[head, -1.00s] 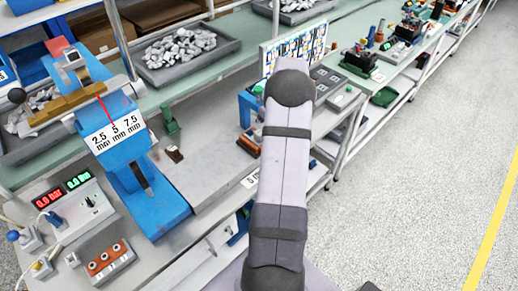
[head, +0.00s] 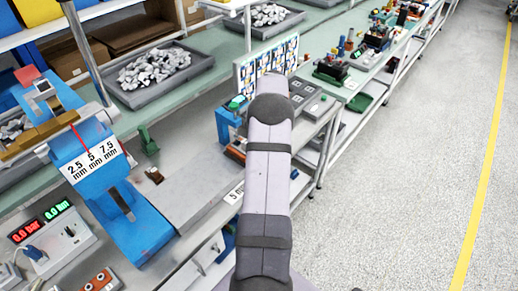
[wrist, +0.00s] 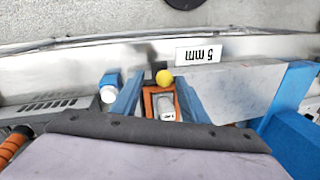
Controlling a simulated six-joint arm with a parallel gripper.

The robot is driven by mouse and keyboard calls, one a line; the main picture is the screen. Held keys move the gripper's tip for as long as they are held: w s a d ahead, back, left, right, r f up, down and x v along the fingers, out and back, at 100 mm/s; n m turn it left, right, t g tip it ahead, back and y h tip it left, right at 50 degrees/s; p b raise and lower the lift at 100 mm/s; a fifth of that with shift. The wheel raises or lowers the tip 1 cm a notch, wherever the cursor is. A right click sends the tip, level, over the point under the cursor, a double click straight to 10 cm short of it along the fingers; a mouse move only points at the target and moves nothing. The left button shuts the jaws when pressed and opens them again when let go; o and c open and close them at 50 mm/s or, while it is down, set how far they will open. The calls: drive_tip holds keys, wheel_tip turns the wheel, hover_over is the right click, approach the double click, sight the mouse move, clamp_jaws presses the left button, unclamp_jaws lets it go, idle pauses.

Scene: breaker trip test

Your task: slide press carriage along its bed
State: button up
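A small blue fixture (head: 226,125) with a green top stands near the bench's front edge, partly behind my arm, in the head view. In the wrist view an orange frame (wrist: 149,102) with a pale cylindrical piece inside and a yellow ball (wrist: 164,77) above it sits between two blue bars (wrist: 127,97). Which of these is the press carriage, and whether the bars are my fingers, I cannot tell. My gripper is hidden behind my arm in the head view. In the wrist view my dark wrist housing covers the bottom, and no grip is clear.
A large blue press (head: 135,225) with a millimetre scale (head: 92,165) stands to the left. A "5 mm" label (wrist: 200,54) lies at the bench edge. A bare grey bench plate (head: 195,185) lies between press and fixture. A tray of metal parts (head: 165,75) stands behind.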

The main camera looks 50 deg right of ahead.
drive_tip(key=shift+a, duration=0.15)
wheel_tip(320, 180, up, 7)
drive_tip(key=d+b, duration=0.1)
drive_tip(key=b, duration=0.1)
drive_tip(key=shift+s+d, duration=0.2)
drive_tip(key=shift+d, duration=0.05)
idle(0.6)
